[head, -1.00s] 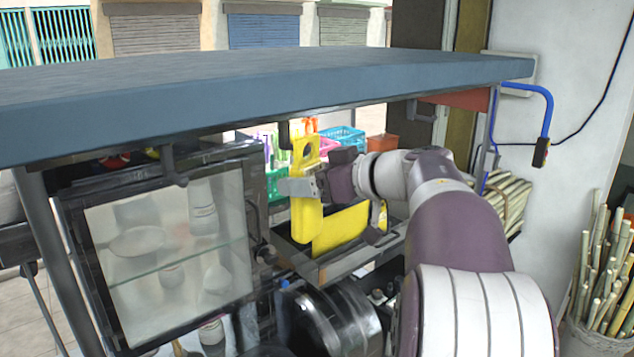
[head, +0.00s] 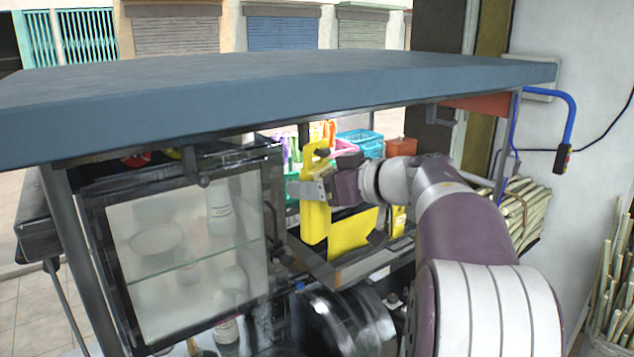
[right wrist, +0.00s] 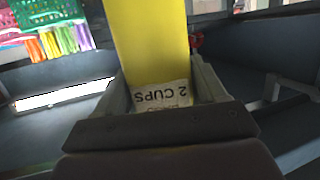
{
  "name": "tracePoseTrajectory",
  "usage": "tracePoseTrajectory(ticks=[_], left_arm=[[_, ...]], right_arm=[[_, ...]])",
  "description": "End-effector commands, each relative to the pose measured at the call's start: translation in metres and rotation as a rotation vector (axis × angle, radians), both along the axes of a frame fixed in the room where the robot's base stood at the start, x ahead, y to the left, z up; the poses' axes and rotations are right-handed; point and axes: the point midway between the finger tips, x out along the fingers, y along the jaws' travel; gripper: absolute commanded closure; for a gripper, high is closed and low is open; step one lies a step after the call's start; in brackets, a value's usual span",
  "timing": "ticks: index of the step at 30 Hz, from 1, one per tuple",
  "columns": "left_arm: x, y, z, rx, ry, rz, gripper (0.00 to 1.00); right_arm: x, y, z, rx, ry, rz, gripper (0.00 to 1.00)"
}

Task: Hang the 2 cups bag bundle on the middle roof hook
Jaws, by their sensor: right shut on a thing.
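The yellow 2 cups bag bundle (head: 315,222) hangs upright in my right gripper (head: 308,190), which is shut on its upper part. In the right wrist view the bundle (right wrist: 150,40) is between the fingers (right wrist: 155,85), its "2 CUPS" label upside down. The bundle's holed top is just under the roof (head: 290,92), close to a dark middle hook (head: 304,134). I cannot tell whether they touch; the hole is partly hidden. Another hook (head: 203,180) is at left and one (head: 437,120) at right. My left gripper is not in view.
A glass-front cabinet (head: 170,275) stands left of the bundle. A tray (head: 345,272) with more yellow bags (head: 352,232) lies below and right. Colourful items and a blue basket (head: 358,140) are behind. A black round machine part (head: 345,320) is in front.

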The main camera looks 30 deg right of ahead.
Motion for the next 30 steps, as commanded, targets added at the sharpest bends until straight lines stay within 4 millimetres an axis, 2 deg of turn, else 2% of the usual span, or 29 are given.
tracePoseTrajectory(ticks=[2, 3, 6, 13, 16, 20, 24, 30], left_arm=[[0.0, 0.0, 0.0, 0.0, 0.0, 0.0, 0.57], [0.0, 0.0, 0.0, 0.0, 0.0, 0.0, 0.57], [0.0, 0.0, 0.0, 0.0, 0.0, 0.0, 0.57], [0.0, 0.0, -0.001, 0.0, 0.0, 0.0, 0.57], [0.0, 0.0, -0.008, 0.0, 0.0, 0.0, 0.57], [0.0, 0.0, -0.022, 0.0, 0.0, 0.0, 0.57], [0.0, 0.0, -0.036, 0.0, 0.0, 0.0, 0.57], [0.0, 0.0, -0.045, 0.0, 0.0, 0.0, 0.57]], right_arm=[[0.0, 0.0, 0.0, 0.0, -0.001, 0.0, 0.56], [0.0, 0.0, 0.0, 0.0, -0.001, 0.0, 0.26], [0.0, 0.0, 0.0, 0.0, -0.001, 0.0, 0.0], [-0.001, -0.001, 0.0, 0.0, 0.0, -0.001, 0.0], [-0.011, -0.005, 0.001, -0.001, -0.002, -0.003, 0.0], [-0.037, -0.015, 0.006, -0.002, -0.003, -0.007, 0.0], [-0.072, -0.027, 0.015, -0.005, -0.002, -0.007, 0.0], [-0.107, -0.039, 0.029, -0.002, -0.001, -0.004, 0.0]])
